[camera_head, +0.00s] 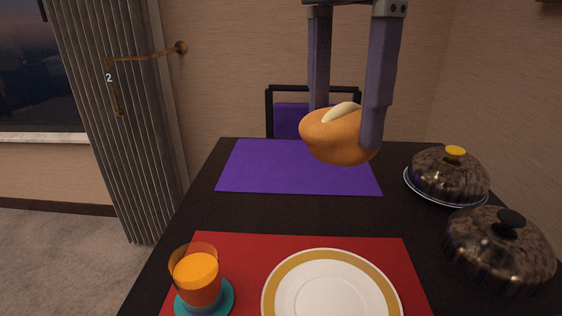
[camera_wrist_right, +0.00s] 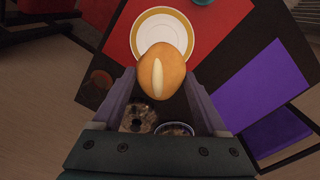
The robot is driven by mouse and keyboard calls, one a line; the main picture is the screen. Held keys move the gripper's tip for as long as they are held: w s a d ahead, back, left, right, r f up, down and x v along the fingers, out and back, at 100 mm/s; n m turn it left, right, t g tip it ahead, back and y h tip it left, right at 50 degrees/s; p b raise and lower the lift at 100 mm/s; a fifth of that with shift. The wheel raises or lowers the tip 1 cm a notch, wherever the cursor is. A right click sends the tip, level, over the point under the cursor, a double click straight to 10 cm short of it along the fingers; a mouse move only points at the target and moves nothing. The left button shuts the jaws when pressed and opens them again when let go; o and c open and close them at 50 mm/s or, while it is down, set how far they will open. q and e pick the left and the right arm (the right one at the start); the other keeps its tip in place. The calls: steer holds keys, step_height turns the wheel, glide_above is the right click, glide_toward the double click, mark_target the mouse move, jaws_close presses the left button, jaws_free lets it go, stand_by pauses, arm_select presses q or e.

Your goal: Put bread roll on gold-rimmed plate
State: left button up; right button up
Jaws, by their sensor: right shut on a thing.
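The bread roll (camera_head: 335,140) is golden brown with a pale slit on top. My right gripper (camera_head: 345,125) is shut on it, with one finger on each side, and holds it up above the table. The roll also shows between the fingers in the right wrist view (camera_wrist_right: 161,75). The gold-rimmed plate (camera_head: 332,294) is white and empty, on the red mat at the near side of the table. The plate also shows in the right wrist view (camera_wrist_right: 162,21), partly hidden behind the roll. My left gripper is not in view.
A glass of orange drink (camera_head: 197,275) stands on a teal coaster (camera_head: 222,298) left of the plate. Two dark domed covers, one yellow-knobbed (camera_head: 448,175) and one black-knobbed (camera_head: 500,248), stand at the right. A bare purple mat (camera_head: 270,165) lies on the far side, near a chair (camera_head: 290,119).

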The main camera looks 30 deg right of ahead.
step_height(320, 180, down, 6)
steer(key=d+f+m+b, duration=0.1)
steer(key=d+m+b, duration=0.1)
steer(key=m+b, duration=0.4)
steer(key=m, duration=0.1)
glide_toward(331, 307)
step_height(331, 307, down, 4)
steer(key=shift+f+b, duration=0.15)
steer(key=shift+b, duration=0.25)
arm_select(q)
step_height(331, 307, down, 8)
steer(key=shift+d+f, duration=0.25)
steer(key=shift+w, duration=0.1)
arm_select(e)
steer(key=shift+f, duration=0.15)
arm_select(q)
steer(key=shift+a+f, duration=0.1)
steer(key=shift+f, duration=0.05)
arm_select(e)
steer(key=o, duration=1.4)
steer(key=shift+r, duration=0.2)
